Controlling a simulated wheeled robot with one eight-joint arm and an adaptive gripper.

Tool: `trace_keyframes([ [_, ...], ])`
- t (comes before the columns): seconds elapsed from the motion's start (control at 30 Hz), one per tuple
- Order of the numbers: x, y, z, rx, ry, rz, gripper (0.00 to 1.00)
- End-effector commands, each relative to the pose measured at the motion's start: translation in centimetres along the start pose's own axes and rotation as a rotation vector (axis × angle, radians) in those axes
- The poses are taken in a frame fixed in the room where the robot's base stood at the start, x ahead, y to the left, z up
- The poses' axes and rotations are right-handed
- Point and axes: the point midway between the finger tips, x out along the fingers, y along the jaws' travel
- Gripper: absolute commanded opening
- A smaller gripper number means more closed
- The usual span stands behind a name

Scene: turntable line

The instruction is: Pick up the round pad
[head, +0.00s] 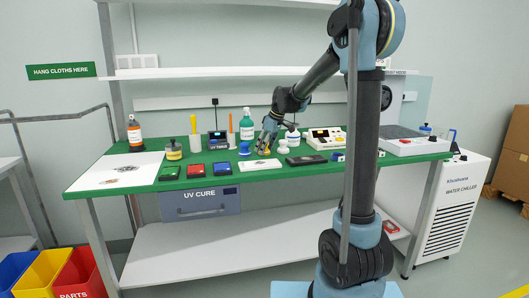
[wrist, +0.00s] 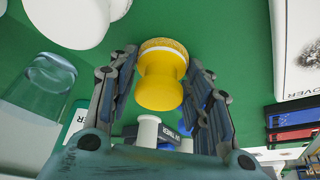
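The round pad (wrist: 162,72) is yellow, with a waisted body and a wider end edged by a pale, rough rim. In the wrist view it stands between the fingers of my gripper (wrist: 165,80), with a narrow gap showing beside it. My gripper is open around it and does not look closed on it. In the head view my gripper (head: 267,140) is low over the green bench, and a little yellow of the pad shows below the fingers. Whether the pad touches the bench is hard to tell.
The green bench (head: 215,186) is crowded. A white card (head: 260,165) lies in front.

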Motion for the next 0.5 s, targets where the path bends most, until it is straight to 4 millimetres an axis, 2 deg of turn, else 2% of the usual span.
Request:
trace_keyframes([
  [0.33,-0.1,0.0,0.0,0.0,0.0,0.0,0.23],
  [0.5,-1.2,0.0,-0.4,0.0,0.0,0.0,0.23],
])
